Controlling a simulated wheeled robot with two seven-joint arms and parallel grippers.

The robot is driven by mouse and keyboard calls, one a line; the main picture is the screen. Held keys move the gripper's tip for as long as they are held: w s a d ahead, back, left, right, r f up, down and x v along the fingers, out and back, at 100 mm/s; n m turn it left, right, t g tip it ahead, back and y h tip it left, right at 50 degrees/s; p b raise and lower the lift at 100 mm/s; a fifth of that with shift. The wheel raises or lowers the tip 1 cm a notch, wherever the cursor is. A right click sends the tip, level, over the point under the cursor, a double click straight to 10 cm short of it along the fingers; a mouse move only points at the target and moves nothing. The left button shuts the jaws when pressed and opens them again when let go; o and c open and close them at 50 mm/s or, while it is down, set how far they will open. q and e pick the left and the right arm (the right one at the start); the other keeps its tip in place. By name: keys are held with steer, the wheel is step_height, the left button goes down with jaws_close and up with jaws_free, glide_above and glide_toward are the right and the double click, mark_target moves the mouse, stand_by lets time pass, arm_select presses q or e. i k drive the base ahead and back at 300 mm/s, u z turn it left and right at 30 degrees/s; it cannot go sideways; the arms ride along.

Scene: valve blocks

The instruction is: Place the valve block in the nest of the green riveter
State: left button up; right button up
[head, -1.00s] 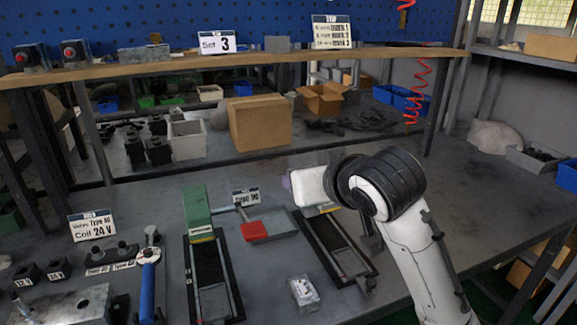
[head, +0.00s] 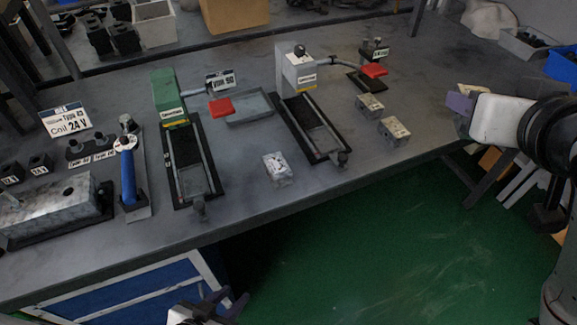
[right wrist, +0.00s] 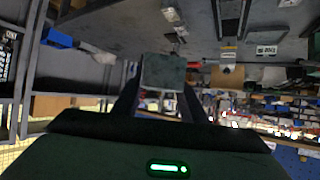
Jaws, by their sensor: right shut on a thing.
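The green riveter (head: 168,92) stands left of centre on the bench, with a red-ended lever at its right. Its dark base and rails (head: 193,165) run toward the bench's front edge, and I see no block on them. My right gripper (head: 462,108) is off the bench's right front edge, shut on a valve block (head: 474,91) partly hidden by the fingers. In the right wrist view the held block (right wrist: 163,72) shows as a grey-green face between the fingers. My left gripper (head: 222,305) is low at the bottom edge, its purple fingers apart and empty.
A white riveter (head: 297,72) stands right of the green one. Loose valve blocks lie on the bench: one between the riveters (head: 278,169), two farther right (head: 370,107). A grey tray (head: 249,107) lies between. A blue-handled tool (head: 128,175) stands left.

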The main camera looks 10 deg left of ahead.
mark_target(194, 182)
steer(key=z, duration=1.45)
steer(key=k, duration=1.5)
steer(key=u, duration=1.85)
steer(key=i, duration=0.5)
